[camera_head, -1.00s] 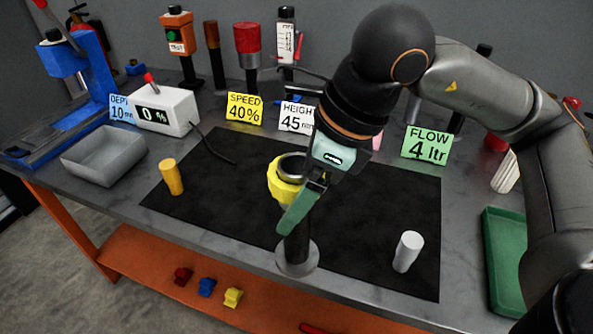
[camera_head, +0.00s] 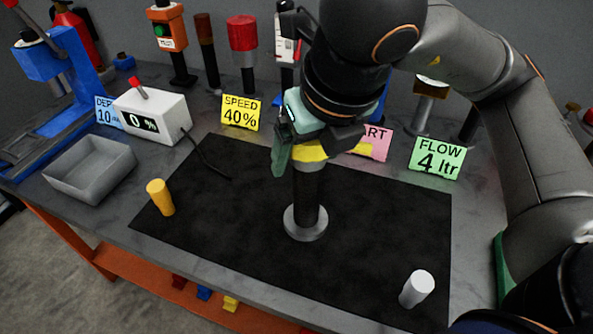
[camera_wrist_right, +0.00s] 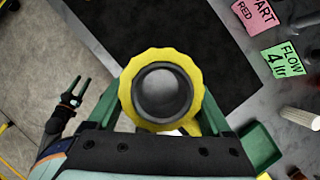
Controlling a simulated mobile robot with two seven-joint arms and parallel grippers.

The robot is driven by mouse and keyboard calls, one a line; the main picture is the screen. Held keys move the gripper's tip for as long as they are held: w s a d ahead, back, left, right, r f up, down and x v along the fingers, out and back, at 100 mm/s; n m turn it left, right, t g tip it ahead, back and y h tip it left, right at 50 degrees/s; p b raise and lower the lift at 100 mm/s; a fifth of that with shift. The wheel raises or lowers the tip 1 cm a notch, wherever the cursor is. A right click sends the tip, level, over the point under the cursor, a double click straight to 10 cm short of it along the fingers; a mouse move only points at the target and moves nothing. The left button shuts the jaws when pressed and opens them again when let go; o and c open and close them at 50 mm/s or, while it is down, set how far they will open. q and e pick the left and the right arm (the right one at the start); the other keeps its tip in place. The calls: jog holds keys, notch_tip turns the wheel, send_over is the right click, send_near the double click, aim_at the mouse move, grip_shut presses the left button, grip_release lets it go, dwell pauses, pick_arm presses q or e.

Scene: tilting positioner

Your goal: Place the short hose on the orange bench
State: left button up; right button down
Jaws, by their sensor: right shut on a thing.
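My right gripper (camera_head: 312,148) is shut on a yellow scalloped collar (camera_head: 308,152) at the top of a black upright post. In the right wrist view its green fingers press on both sides of the collar (camera_wrist_right: 162,54), which surrounds a grey rounded centre. The post (camera_head: 306,195) stands upright on a round grey base (camera_head: 305,223) on the black mat. The bench (camera_head: 100,216) has a grey top, orange legs and an orange lower shelf (camera_head: 140,277). I cannot pick out a short hose for certain. My left gripper (camera_wrist_right: 83,82) shows only in the right wrist view, empty, its fingers apart.
A grey tray (camera_head: 90,170), a 0 % display box (camera_head: 152,115) and sign cards line the left and back. Small coloured blocks lie on the shelf.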

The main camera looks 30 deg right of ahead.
jog(key=w+d+f, duration=0.3)
jog(key=w+f, duration=0.7)
jog(key=f, duration=0.1)
jog(key=shift+d+f, duration=0.2)
jog(key=shift+d, duration=0.1)
jog(key=shift+f, duration=0.2)
grip_release()
jog(key=v, duration=1.2)
